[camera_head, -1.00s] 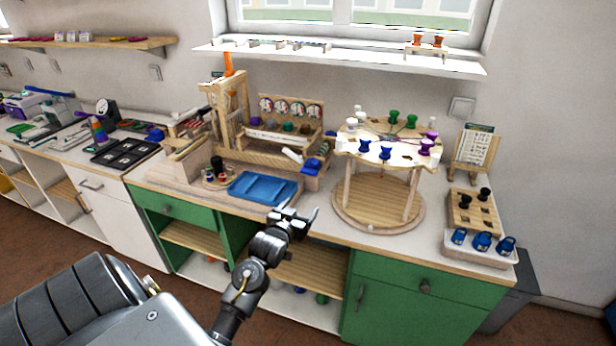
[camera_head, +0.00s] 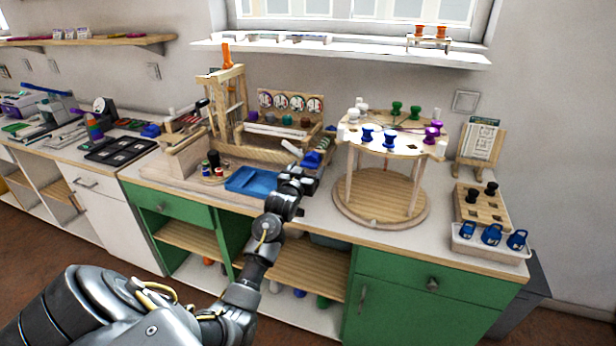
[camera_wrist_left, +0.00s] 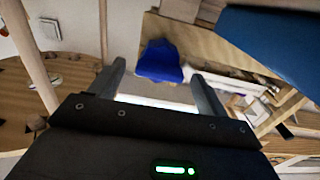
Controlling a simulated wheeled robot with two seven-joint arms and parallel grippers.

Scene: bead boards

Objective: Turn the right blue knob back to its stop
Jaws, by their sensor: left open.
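The right blue knob (camera_head: 312,158) is at the right end of the wooden loom, just beyond my left gripper. In the left wrist view the knob (camera_wrist_left: 160,60) lies ahead, between the lines of the two fingers. My left gripper (camera_head: 299,174) is over the worktop between the blue tray and the round stand. In the left wrist view its fingers (camera_wrist_left: 161,85) are spread with nothing held between them, and I see no contact with the knob. How far the knob is turned cannot be told. My right gripper is not in view.
The blue tray (camera_head: 254,181) lies left of my left gripper. A round wooden stand (camera_head: 385,212) with colored bobbins on its top disc is to the right. The wooden loom (camera_head: 262,150) stands behind. A shelf (camera_head: 350,53) runs above.

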